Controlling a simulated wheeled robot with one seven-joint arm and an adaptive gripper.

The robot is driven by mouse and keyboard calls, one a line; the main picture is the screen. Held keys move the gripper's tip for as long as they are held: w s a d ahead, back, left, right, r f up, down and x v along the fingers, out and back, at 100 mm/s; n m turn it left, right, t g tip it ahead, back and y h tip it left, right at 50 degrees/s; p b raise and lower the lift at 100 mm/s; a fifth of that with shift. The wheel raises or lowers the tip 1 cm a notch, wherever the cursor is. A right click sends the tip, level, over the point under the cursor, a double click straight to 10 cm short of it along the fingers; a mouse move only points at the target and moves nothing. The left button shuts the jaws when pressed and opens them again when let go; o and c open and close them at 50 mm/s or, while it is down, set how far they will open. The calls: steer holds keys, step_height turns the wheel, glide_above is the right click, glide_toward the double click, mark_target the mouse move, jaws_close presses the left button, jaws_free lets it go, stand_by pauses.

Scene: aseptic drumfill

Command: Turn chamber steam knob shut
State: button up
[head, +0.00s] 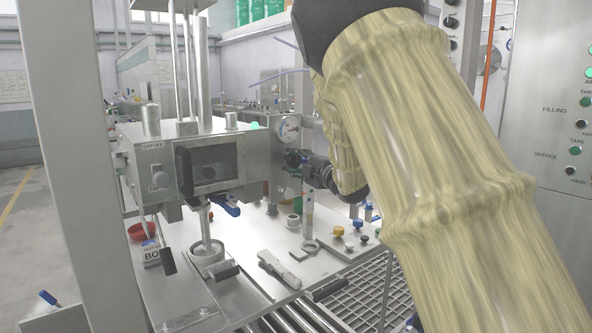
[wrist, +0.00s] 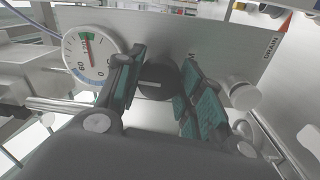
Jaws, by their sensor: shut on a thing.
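The steam knob (wrist: 157,82) is a round black knob with a pale pointer line, on a grey panel in the wrist view. Its line lies roughly across the picture. A label above it is mostly hidden; only a letter like M shows. My gripper (wrist: 160,72) has one teal-padded finger on each side of the knob and is shut on it. In the head view my gripper (head: 304,161) reaches to the side of the steel chamber (head: 150,155), below the gauge. The knob itself is hard to make out there.
A round gauge (wrist: 90,55) sits left of the knob; it also shows in the head view (head: 288,129). A DRAIN label (wrist: 271,48) and a pale round fitting (wrist: 241,92) are to the right.

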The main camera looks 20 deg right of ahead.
steer(key=shift+n, duration=0.3)
steer(key=o, duration=1)
steer(key=v, duration=1.2)
steer(key=shift+f, duration=0.1)
